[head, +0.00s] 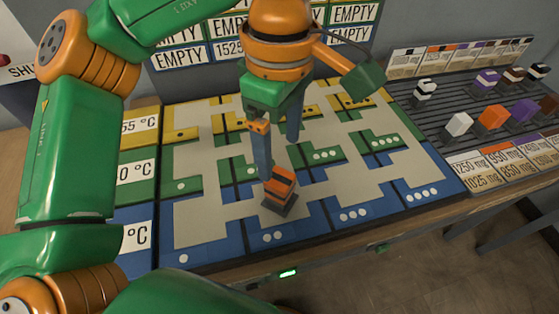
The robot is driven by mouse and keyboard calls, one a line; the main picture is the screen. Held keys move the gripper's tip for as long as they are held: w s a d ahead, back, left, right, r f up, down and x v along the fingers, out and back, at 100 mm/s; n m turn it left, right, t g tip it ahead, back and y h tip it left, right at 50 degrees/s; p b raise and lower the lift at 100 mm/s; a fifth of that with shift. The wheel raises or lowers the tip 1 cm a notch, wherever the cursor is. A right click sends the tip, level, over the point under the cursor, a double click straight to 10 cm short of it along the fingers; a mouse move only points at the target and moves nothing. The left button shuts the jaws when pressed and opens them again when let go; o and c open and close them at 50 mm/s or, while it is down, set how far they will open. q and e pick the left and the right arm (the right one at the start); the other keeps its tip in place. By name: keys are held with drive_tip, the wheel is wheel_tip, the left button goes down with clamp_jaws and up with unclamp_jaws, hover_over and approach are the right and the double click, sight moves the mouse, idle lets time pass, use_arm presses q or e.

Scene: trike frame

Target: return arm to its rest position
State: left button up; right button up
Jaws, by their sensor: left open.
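My left arm comes in from the left and arches over the board. My left gripper (278,160) points down over the middle of the board, with its two grey-blue fingers apart and nothing between them. An orange and black block (281,184) on a dark base stands upright at the front middle of the board, by the blue zones. The nearer fingertip ends just behind the block in the picture; I cannot tell whether they touch. My right gripper is out of view.
A dark ribbed rack (440,112) at right holds several coloured blocks. Temperature labels (137,172) stand at left. A wall panel of "EMPTY" signs (179,57) is behind. The table's front edge is clear.

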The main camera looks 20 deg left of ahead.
use_arm(q)
drive_tip(key=shift+r, duration=0.25)
